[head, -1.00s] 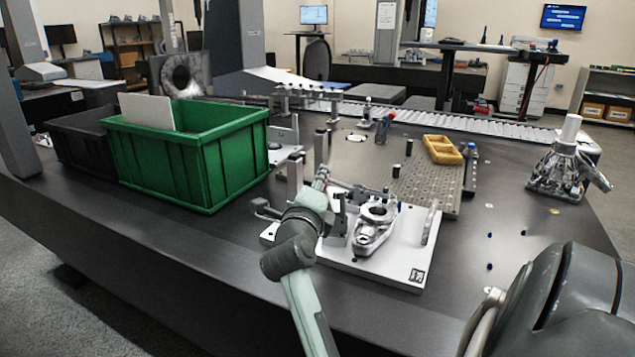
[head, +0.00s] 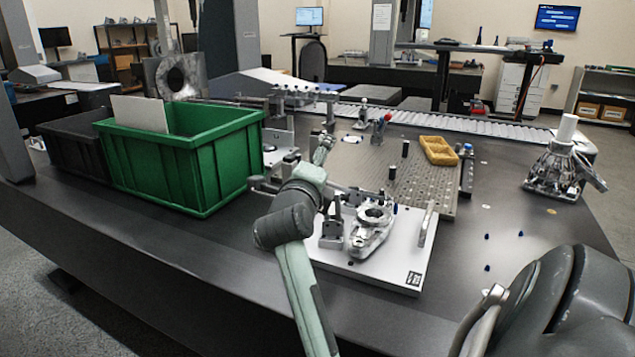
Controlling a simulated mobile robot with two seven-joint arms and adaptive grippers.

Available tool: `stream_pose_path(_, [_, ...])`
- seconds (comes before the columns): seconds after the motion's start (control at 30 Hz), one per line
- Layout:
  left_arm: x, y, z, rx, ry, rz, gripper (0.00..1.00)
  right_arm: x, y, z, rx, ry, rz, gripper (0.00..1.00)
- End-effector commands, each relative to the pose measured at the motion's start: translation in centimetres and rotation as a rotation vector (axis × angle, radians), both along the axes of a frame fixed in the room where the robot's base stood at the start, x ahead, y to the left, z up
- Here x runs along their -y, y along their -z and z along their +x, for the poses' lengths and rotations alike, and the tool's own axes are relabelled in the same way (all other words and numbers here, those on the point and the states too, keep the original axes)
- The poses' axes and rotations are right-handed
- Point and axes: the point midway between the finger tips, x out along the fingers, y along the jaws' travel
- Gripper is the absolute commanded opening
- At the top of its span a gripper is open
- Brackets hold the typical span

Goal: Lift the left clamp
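A pale fixture plate (head: 385,272) lies on the dark table and carries a silver ringed casting (head: 368,232). A dark upright clamp (head: 333,226) stands on the plate left of the casting, partly behind my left arm. I take it to be the left clamp; whether it is raised or closed is too small to tell. A silver upright handle or bar (head: 428,224) stands at the plate's right side. My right gripper is not in view; only my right arm shows at lower right.
A green bin (head: 215,165) with a black bin (head: 75,145) beside it stands at left. A perforated plate (head: 425,185) with a yellow tray (head: 438,150) lies behind the fixture. A metal casting (head: 560,170) stands at far right. The table's right front is mostly clear.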

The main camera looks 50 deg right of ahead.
Motion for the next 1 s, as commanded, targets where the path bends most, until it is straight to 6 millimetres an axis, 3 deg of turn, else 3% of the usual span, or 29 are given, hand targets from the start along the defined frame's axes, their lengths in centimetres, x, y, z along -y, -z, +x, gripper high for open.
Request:
stream_pose_path(0.03, [0.0, -0.3, 0.0, 0.0, 0.0, 0.0, 0.0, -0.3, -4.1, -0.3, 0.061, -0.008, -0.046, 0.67])
stream_pose_path(0.13, [0.0, -0.3, 0.0, 0.0, 0.0, 0.0, 0.0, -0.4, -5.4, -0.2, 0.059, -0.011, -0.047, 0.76])
stream_pose_path(0.17, [0.0, -0.3, 0.0, 0.0, 0.0, 0.0, 0.0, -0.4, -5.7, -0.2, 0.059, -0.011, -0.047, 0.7])
stream_pose_path(0.2, [0.0, -0.3, 0.0, 0.0, 0.0, 0.0, 0.0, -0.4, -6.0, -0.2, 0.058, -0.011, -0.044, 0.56])
stream_pose_path(0.23, [0.0, -0.3, 0.0, 0.0, 0.0, 0.0, 0.0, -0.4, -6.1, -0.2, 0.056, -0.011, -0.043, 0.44])
stream_pose_path(0.87, [0.1, -0.2, 0.0, 0.0, 0.0, -0.001, 0.0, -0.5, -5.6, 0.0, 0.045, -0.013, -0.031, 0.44])
stream_pose_path(1.0, [0.1, -0.2, 0.0, 0.0, 0.0, -0.001, 0.0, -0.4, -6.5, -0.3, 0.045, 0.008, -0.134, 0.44])
